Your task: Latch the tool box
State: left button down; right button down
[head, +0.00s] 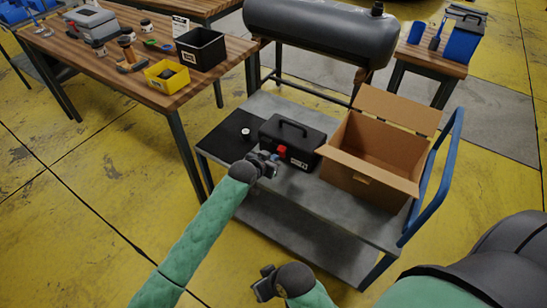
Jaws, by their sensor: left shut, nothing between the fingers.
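The black tool box (298,137) with a top handle stands on the grey cart, lid down as far as I can see. A red latch (282,151) shows on its front face, beside a small white label. My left gripper (272,160) is shut and empty, right at the front left of the tool box, close to the red latch. I cannot tell whether it touches the latch, or whether the latch is fastened. My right gripper (262,284) is low in front of the cart, away from the box; its fingers are too unclear to read.
An open cardboard box (365,170) stands right of the tool box on the cart (330,200), by the blue handle (435,180). A black mat (222,140) with a small white-topped item lies to the left. A wooden workbench (150,90) and a dark tank (320,28) are behind.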

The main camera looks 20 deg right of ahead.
pick_arm(q)
jog(key=f+p+v, duration=0.1)
jog(key=p+v, duration=0.4)
jog(key=v, duration=0.3)
jog(key=shift+a, duration=0.15)
jog(key=shift+s, duration=0.1)
dwell(0.5)
